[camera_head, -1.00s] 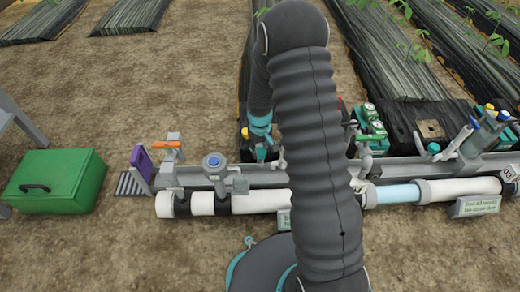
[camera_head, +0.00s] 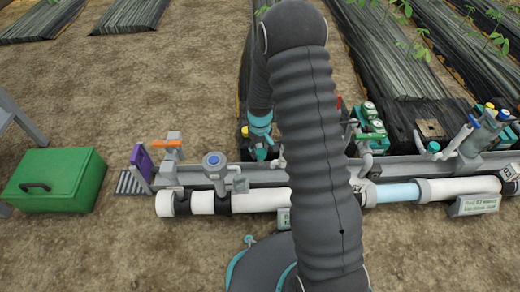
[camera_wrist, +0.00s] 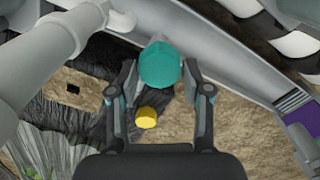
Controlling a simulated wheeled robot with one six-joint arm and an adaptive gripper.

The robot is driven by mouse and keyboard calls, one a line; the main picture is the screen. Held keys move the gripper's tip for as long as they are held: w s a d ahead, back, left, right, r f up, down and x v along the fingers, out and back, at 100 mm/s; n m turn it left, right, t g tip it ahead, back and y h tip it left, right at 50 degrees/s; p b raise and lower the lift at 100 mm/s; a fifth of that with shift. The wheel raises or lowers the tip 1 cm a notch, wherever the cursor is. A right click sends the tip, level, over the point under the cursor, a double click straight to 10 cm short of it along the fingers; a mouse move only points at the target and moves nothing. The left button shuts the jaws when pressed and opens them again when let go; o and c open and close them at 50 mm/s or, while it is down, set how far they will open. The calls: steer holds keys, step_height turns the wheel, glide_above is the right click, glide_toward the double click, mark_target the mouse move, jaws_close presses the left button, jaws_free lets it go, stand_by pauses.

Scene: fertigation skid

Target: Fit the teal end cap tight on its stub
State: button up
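The teal end cap (camera_wrist: 160,66) is between the two fingertips of my gripper (camera_wrist: 160,72) in the wrist view. The fingers appear to touch it on both sides. A pale grey piece (camera_wrist: 157,40) shows just past the cap; I cannot tell whether it is the stub or whether the cap touches it. In the head view my gripper (camera_head: 260,148) points down behind the grey rail, left of my dark arm. A small teal patch at its tip looks like the cap (camera_head: 261,155). My arm hides part of the skid there.
A grey rail (camera_head: 265,176) and white pipe (camera_head: 260,200) run across the front. A blue-topped valve (camera_head: 213,161), an orange-handled valve (camera_head: 165,142) and a purple plate (camera_head: 141,159) stand left. A yellow cap (camera_wrist: 146,117) lies below the gripper. A green box (camera_head: 55,180) sits far left.

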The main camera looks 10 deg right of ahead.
steer(key=shift+f, duration=0.35)
stand_by(0.6)
steer(key=c, duration=0.5)
steer(key=shift+o, duration=0.3)
steer(key=shift+f+m, duration=0.1)
steer(key=shift+m, duration=1.7)
steer(key=shift+c, duration=0.5)
steer(key=shift+c, duration=1.3)
steer(key=m, duration=0.3)
steer(key=shift+m, duration=0.4)
steer(key=shift+a+m, duration=0.1)
steer(key=shift+m, duration=0.8)
